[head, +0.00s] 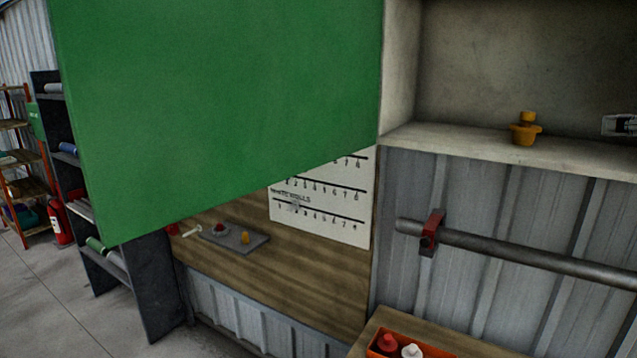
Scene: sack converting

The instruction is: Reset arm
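Neither of my grippers shows in the head view, and no part of my arms can be made out. The task names no object apart from the arm. A large green panel (220,100), which looks like an open cabinet door, fills the upper left and hides much of what is behind it. To its right is an open shelf compartment (470,142) with a yellow-orange fitting (525,130) on it. A grey object (620,126) is cut off by the right edge.
A metal bar (540,262) with a red clamp (432,233) crosses at right. An orange bin (440,352) holds bottles. Floor (45,300) is clear at left.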

